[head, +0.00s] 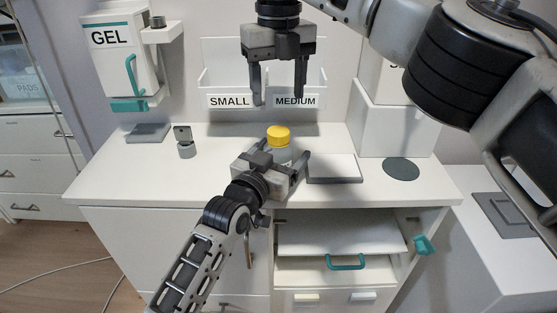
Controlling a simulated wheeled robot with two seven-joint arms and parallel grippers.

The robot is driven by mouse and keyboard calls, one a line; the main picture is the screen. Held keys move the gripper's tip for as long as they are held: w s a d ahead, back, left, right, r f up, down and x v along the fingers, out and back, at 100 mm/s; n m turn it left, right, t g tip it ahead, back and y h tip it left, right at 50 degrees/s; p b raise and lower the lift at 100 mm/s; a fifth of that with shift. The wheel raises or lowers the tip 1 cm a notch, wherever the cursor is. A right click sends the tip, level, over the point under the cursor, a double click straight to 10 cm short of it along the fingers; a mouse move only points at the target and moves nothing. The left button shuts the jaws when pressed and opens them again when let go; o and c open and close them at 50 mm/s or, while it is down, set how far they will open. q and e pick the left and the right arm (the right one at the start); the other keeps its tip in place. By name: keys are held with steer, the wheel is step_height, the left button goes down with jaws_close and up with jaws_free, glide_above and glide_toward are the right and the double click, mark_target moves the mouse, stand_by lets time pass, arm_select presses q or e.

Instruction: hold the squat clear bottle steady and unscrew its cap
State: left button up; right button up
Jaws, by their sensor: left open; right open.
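The squat clear bottle (279,152) stands upright on the white counter, with its yellow cap (278,134) on top. My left gripper (284,168) is low at the counter, in front of the bottle, with its fingers apart. It hides the bottle's lower part, and I cannot tell whether the fingers touch the bottle. My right gripper (279,98) points down above the cap with its fingers spread. It is open, empty and apart from the cap.
A grey-edged white tray (334,168) lies right of the bottle, and a dark round pad (401,169) is farther right. A small grey device (185,143) and a grey pad (148,132) are at the left. Glove bins (222,84) hang behind. A drawer with a teal handle (346,263) is below.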

arm_select(q)
steer(key=shift+w+d, duration=0.2)
steer(key=shift+w, duration=0.15)
